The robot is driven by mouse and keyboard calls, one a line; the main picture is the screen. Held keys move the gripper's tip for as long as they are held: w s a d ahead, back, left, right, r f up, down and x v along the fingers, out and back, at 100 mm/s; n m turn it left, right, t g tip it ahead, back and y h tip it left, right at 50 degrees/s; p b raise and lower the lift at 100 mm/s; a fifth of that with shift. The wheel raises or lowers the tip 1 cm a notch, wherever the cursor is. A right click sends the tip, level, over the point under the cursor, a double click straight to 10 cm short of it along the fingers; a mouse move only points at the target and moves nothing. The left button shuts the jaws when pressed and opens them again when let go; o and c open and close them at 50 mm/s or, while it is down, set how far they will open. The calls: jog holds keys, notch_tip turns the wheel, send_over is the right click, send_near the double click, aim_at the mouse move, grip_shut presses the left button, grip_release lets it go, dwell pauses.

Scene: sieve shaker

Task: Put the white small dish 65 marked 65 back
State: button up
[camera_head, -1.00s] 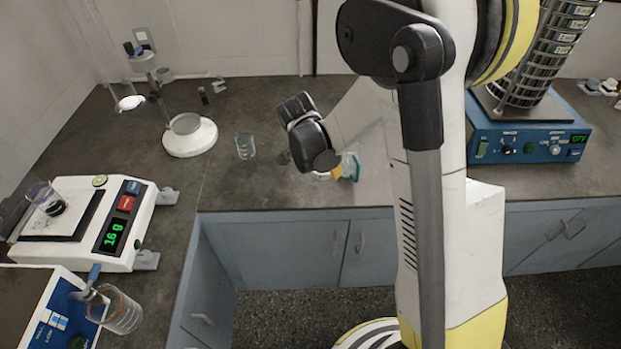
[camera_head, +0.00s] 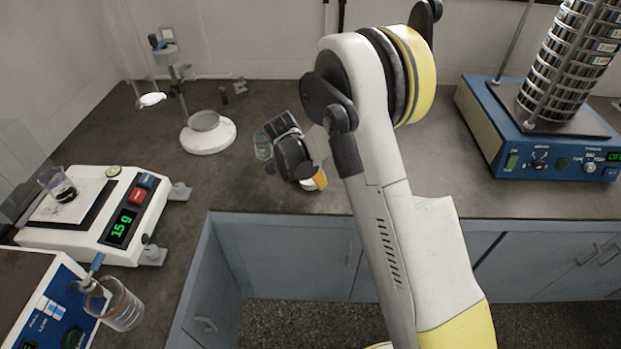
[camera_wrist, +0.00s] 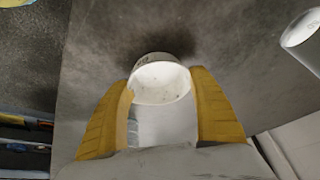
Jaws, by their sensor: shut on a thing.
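The white small dish (camera_wrist: 160,82) is between the two yellow fingers of my gripper (camera_wrist: 163,108) in the wrist view. A dark mark shows on its outer rim, too small to read. The dish looks empty inside. My gripper is shut on it. In the head view my gripper (camera_head: 316,182) is over the middle bench, near its front edge, with the fingers pointing down and to the right. The dish is mostly hidden there by the gripper and wrist. I cannot tell whether it touches the bench.
A small glass beaker (camera_head: 262,146) stands just left of my wrist. A balance (camera_head: 92,212) reading 15 g is at left, with another beaker (camera_head: 122,308) in front. The sieve shaker (camera_head: 540,130) is at right.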

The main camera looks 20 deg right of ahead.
jog(key=shift+r, duration=0.1)
jog(key=shift+f, duration=0.2)
jog(key=o, duration=1.2)
jog(key=shift+r, duration=0.1)
